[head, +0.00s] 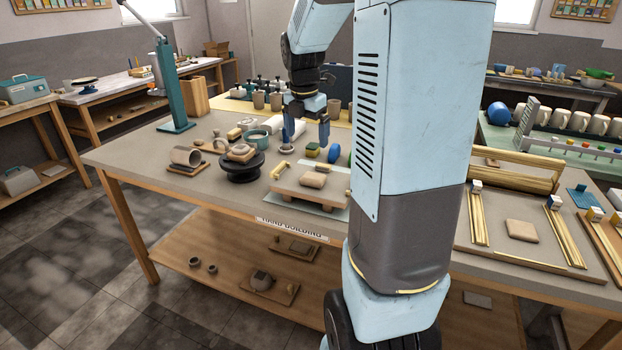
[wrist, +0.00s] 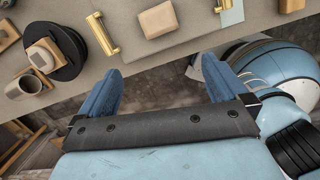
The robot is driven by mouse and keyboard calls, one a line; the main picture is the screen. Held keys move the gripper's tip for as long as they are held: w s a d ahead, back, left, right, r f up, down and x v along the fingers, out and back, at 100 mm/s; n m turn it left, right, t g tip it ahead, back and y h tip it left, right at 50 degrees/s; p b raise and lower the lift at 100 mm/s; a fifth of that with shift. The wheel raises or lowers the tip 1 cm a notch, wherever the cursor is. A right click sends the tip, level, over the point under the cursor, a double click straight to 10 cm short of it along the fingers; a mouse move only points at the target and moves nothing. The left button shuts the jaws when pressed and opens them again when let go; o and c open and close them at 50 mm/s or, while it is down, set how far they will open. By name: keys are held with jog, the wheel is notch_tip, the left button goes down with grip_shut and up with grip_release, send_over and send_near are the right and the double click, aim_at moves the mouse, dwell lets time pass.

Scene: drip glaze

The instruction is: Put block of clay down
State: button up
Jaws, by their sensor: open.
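The block of clay (head: 313,180), a pale tan piece with rounded edges, lies on a light board (head: 290,187) near the front edge of the table. It also shows at the top of the wrist view (wrist: 158,20). My gripper (head: 306,133) is open, its two blue fingers apart with nothing between them. In the head view it hangs over the table, above and behind the block in the picture. In the wrist view the fingers (wrist: 160,76) point towards the block, which is apart from them.
A brass-coloured handle (wrist: 102,35) is beside the block. A sponge (head: 313,150) and cups stand behind. Another clay slab (head: 522,230) lies right of my arm.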

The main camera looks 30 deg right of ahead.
aim_at(313, 177)
jog(key=w+d+f, duration=0.1)
jog(key=f, duration=0.4)
jog(key=w+d+f+n, duration=0.1)
jog(key=f, duration=0.4)
jog(key=w+d+f+n, duration=0.1)
jog(key=f, duration=0.4)
jog(key=shift+d+f, duration=0.3)
jog(key=shift+c, duration=0.5)
jog(key=shift+s, duration=0.1)
jog(key=c, duration=1.2)
